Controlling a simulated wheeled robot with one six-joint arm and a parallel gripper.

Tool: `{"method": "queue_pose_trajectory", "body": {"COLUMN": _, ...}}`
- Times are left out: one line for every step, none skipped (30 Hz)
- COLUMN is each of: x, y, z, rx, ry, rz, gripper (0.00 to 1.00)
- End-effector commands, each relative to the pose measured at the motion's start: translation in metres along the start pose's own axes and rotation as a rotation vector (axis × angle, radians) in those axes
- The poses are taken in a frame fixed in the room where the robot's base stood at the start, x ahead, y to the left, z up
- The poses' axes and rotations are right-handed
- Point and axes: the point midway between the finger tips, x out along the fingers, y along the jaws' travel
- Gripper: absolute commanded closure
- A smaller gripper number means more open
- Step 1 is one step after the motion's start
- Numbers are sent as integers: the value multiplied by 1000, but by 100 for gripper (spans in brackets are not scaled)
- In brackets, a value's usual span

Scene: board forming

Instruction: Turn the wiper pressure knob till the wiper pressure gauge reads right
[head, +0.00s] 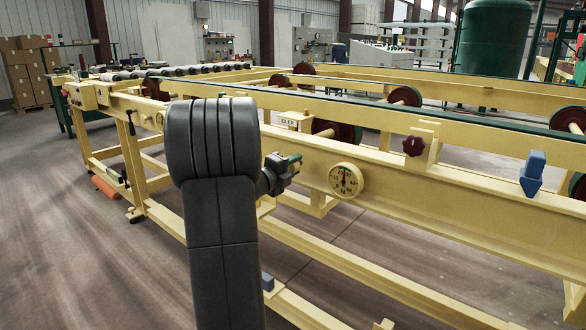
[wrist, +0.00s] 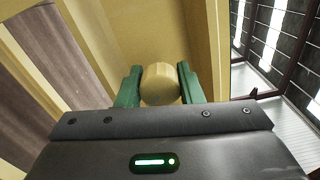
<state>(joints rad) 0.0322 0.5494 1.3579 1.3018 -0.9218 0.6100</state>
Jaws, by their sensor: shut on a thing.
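The wiper pressure gauge (head: 345,180) is a round cream dial on the front rail of the yellow frame, in the head view. Its needle and marks are too small to read surely. My gripper (head: 293,164) is just left of the gauge, at the rail. In the wrist view, the green fingers of my gripper (wrist: 159,74) stand on both sides of a tan round knob (wrist: 160,85) and are shut on it. The knob sits against a yellow plate. In the head view my gripper and arm hide the knob.
A dark red knob (head: 413,146) is on a bracket to the right. A blue arrow-shaped piece (head: 533,173) is farther right on the rail. An IDLER sign (head: 288,122) is above my gripper. Dark red rollers (head: 402,96) are inside the frame.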

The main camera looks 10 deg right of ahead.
Motion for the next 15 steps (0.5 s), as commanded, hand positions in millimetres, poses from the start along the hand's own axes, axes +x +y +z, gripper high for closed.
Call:
{"method": "queue_pose_trajectory", "body": {"x": 0, "y": 1, "z": -1, "rx": -1, "ry": 2, "rz": 2, "gripper": 89}}
{"method": "queue_pose_trajectory", "body": {"x": 0, "y": 1, "z": -1, "rx": -1, "ry": 2, "rz": 2, "gripper": 89}}
{"method": "queue_pose_trajectory", "body": {"x": 0, "y": 1, "z": -1, "rx": -1, "ry": 2, "rz": 2, "gripper": 89}}
{"method": "queue_pose_trajectory", "body": {"x": 0, "y": 1, "z": -1, "rx": -1, "ry": 2, "rz": 2, "gripper": 89}}
{"method": "queue_pose_trajectory", "body": {"x": 0, "y": 1, "z": -1, "rx": -1, "ry": 2, "rz": 2, "gripper": 89}}
{"method": "queue_pose_trajectory", "body": {"x": 0, "y": 1, "z": -1, "rx": -1, "ry": 3, "rz": 2, "gripper": 89}}
{"method": "queue_pose_trajectory", "body": {"x": 0, "y": 1, "z": -1, "rx": -2, "ry": 3, "rz": 2, "gripper": 64}}
{"method": "queue_pose_trajectory", "body": {"x": 0, "y": 1, "z": -1, "rx": -2, "ry": 2, "rz": 2, "gripper": 58}}
{"method": "queue_pose_trajectory", "body": {"x": 0, "y": 1, "z": -1, "rx": -2, "ry": 2, "rz": 2, "gripper": 51}}
{"method": "queue_pose_trajectory", "body": {"x": 0, "y": 1, "z": -1, "rx": -2, "ry": 2, "rz": 2, "gripper": 45}}
{"method": "queue_pose_trajectory", "body": {"x": 0, "y": 1, "z": -1, "rx": -2, "ry": 2, "rz": 1, "gripper": 45}}
{"method": "queue_pose_trajectory", "body": {"x": 0, "y": 1, "z": -1, "rx": -2, "ry": 2, "rz": 1, "gripper": 45}}
{"method": "queue_pose_trajectory", "body": {"x": 0, "y": 1, "z": -1, "rx": -2, "ry": 2, "rz": 1, "gripper": 45}}
{"method": "queue_pose_trajectory", "body": {"x": 0, "y": 1, "z": -1, "rx": -2, "ry": 1, "rz": 1, "gripper": 45}}
{"method": "queue_pose_trajectory", "body": {"x": 0, "y": 1, "z": 0, "rx": -2, "ry": 1, "rz": 1, "gripper": 45}}
